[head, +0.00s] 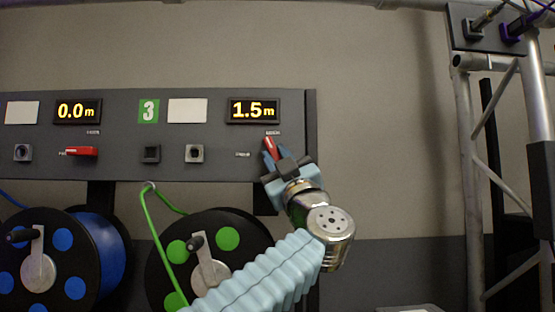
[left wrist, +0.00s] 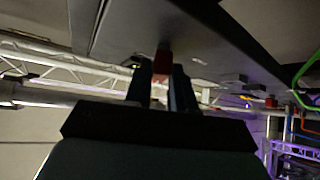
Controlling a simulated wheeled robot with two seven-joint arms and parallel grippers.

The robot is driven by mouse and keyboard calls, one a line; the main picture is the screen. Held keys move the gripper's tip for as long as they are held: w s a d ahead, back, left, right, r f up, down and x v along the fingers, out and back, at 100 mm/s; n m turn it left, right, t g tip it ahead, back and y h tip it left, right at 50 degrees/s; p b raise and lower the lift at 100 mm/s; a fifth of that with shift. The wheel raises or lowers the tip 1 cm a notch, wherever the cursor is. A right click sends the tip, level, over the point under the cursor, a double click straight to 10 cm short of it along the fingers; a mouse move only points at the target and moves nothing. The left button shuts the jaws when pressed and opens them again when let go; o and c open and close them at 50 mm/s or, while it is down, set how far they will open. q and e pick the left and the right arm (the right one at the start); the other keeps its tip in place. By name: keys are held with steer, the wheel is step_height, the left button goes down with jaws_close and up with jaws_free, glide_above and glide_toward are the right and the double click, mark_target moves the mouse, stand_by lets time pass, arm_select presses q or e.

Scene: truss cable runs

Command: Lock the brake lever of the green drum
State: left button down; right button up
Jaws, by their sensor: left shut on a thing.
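The green drum (head: 228,238) hangs under the grey panel, with green discs on its black flange and a green cable running up to the panel. Its red brake lever (head: 270,147) is on the panel below the 1.5m display and points up, tilted a little to the left. My left gripper (head: 277,160) is shut on this lever. In the left wrist view the red lever (left wrist: 162,62) stands between the two dark fingers. The small labels by the lever are too blurred to read for sure. My right gripper is in neither view.
The blue drum (head: 100,255) is at the left, and its red lever (head: 82,151) lies horizontal under the 0.0m display. A metal truss (head: 467,180) with a dark connector box (head: 490,28) stands at the right. The wall between panel and truss is clear.

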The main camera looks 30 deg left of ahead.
arm_select(q)
steer(key=shift+s+a+f+m+t+h, duration=0.15)
steer(key=shift+m+t+h, duration=0.15)
steer(key=shift+m+t, duration=0.4)
steer(key=m+t+h, duration=0.1)
steer(key=m+t, duration=0.1)
steer(key=m, duration=0.1)
steer(key=shift+a, duration=0.15)
steer(key=m+t+h, duration=0.2)
steer(key=m, duration=0.1)
steer(key=m+t+h, duration=0.2)
steer(key=m, duration=0.1)
steer(key=shift+s+a+h, duration=0.1)
steer(key=shift+h, duration=0.2)
steer(key=shift+m+t+h, duration=0.5)
steer(key=shift+m+h, duration=0.3)
steer(key=shift+y, duration=0.3)
steer(key=c, duration=1)
jaws_free()
steer(key=shift+c, duration=0.2)
